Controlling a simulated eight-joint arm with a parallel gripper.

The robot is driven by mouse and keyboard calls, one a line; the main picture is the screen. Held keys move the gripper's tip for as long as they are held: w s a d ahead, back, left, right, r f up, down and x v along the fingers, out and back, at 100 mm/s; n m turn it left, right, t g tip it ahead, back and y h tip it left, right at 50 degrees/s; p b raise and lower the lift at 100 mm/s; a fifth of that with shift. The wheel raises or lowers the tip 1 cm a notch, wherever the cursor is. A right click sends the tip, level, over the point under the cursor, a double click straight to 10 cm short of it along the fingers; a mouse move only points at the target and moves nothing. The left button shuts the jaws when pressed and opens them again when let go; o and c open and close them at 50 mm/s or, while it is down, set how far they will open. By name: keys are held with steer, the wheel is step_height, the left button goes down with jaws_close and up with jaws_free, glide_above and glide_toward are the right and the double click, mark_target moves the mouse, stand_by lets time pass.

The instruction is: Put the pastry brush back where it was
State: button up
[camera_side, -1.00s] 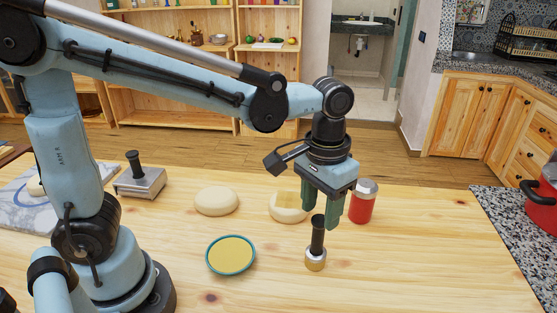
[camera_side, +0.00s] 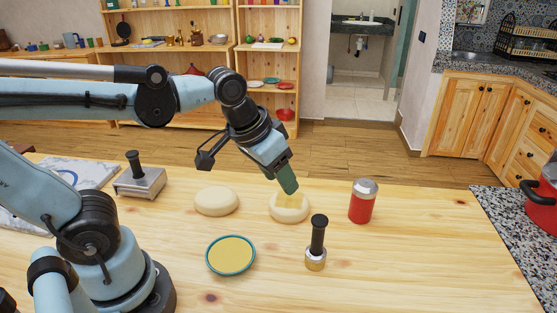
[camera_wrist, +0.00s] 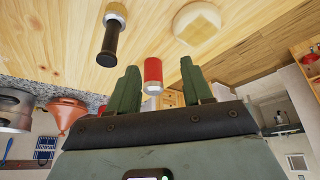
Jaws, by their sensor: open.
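The black-handled tool (camera_side: 318,235) that I take for the pastry brush stands upright on the wooden table, with a metal and tan round lower end. Whether that end sits in a holder I cannot tell. It also shows at the top of the wrist view (camera_wrist: 106,44). My gripper (camera_side: 290,186) is tilted, up and to the left of this tool in the side view, and appears in front of the right dough round (camera_side: 289,213). In the wrist view its two green fingers (camera_wrist: 160,90) are apart with nothing held between them.
A red shaker (camera_side: 362,204) stands right of the dough round with the yellow patch. A plain dough round (camera_side: 216,201), a teal-rimmed dish of yellow liquid (camera_side: 209,263) and a metal block with a black knob (camera_side: 139,184) lie leftward. The table's right front is clear.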

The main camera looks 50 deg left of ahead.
steer(key=a+f+t, duration=0.1)
steer(key=s+a+f+t, duration=0.1)
steer(key=a, duration=0.1)
steer(key=shift+s+y, duration=0.2)
steer(key=shift+y, duration=0.1)
